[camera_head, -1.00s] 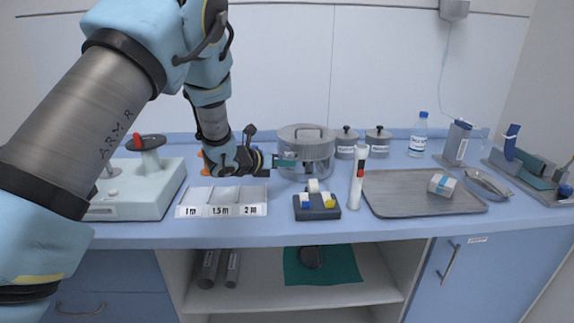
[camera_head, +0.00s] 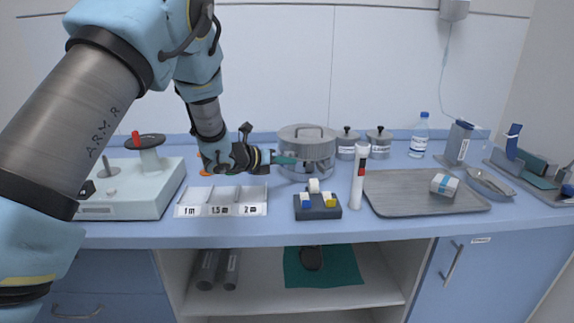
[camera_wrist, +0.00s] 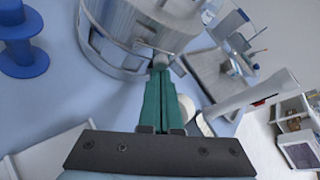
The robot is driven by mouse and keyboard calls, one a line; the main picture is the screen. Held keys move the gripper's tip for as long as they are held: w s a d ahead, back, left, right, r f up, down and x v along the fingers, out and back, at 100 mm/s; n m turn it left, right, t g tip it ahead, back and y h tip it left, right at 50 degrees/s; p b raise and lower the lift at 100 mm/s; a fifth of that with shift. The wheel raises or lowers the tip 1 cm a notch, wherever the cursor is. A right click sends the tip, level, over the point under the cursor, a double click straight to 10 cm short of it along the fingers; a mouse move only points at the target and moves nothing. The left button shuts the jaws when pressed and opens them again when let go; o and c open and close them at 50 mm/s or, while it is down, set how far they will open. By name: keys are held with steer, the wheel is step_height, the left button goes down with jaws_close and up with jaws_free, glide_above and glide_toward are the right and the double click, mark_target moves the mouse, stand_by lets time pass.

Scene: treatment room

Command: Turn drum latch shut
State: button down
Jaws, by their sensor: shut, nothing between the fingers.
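The drum (camera_head: 305,140) is a shiny metal cylinder with a lid and a top handle, standing at the back middle of the counter. It also fills the top of the wrist view (camera_wrist: 115,50). Its latch (camera_wrist: 163,57) looks like a small metal piece low on the side facing me. My gripper (camera_head: 296,162) reaches in from the left at the drum's front. Its green fingers (camera_wrist: 160,75) are together with nothing between them. The tips are right at the latch; I cannot tell whether they touch it. The latch's exact angle is not clear.
A three-slot tray (camera_head: 222,202), a dark block with small coloured pieces (camera_head: 317,210) and an upright white tube (camera_head: 357,180) stand in front. A metal tray (camera_head: 410,190) lies right. Two lidded jars (camera_head: 347,143) stand beside the drum. A pale machine (camera_head: 130,190) is left.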

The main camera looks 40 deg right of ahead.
steer(key=shift+r+b, duration=0.15)
steer(key=shift+b, duration=0.45)
steer(key=shift+w+a+r+n+g+h+b, duration=0.1)
steer(key=shift+w+r+n+g+h+b, duration=0.45)
steer(key=shift+n+b, duration=1.2)
steer(key=shift+r+n+g+h+b, duration=0.4)
steer(key=shift+n+g+h+b, duration=0.4)
steer(key=shift+n+b, duration=0.9)
steer(key=shift+w+a+r+n+g+h+b, duration=0.1)
steer(key=shift+w+r+n+g+h+b, duration=0.4)
steer(key=shift+n+b, duration=1.25)
steer(key=shift+s+g, duration=0.15)
steer(key=shift+g, duration=0.1)
steer(key=shift+s+d, duration=0.1)
